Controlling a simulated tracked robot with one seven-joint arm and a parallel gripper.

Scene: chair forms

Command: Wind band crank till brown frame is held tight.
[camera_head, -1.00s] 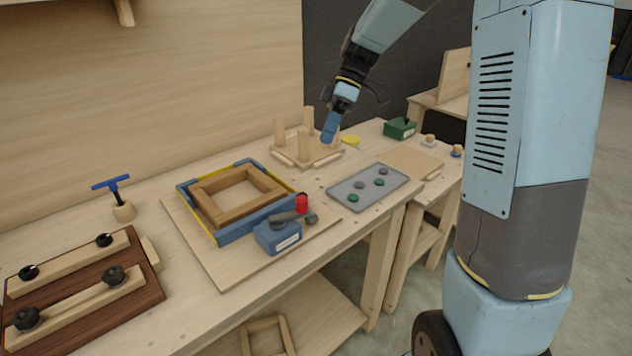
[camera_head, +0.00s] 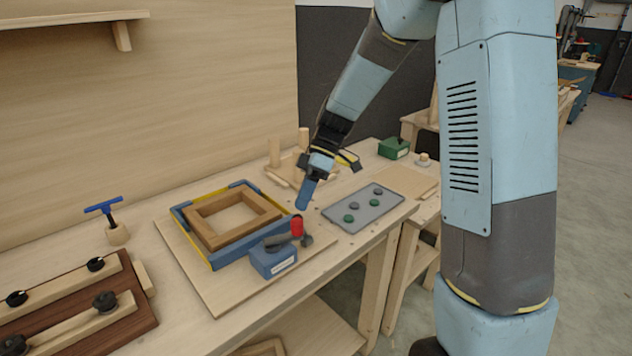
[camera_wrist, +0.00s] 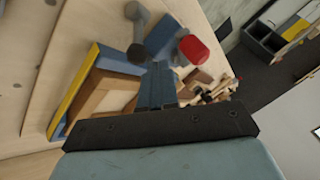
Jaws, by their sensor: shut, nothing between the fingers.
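The brown wooden frame (camera_head: 232,215) lies flat on a pale board, inside a band clamp with blue corner pieces and a yellow band (camera_head: 189,238). A blue block (camera_head: 272,259) at the clamp's near right corner carries a grey crank arm with a red knob (camera_head: 297,227). The red knob shows in the wrist view (camera_wrist: 194,49), with the grey crank (camera_wrist: 138,35) left of it. My gripper (camera_head: 304,196) is shut and empty, pointing down just above and behind the knob. Its blue fingers (camera_wrist: 158,85) appear closed, apart from the knob.
A grey tray with green and grey discs (camera_head: 363,208) lies to the right. A pegged wooden stand (camera_head: 274,152) is partly behind my arm. A green box (camera_head: 393,148) stands farther back. A dark clamping board (camera_head: 80,305) and a blue T-handle tool (camera_head: 104,206) stand left.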

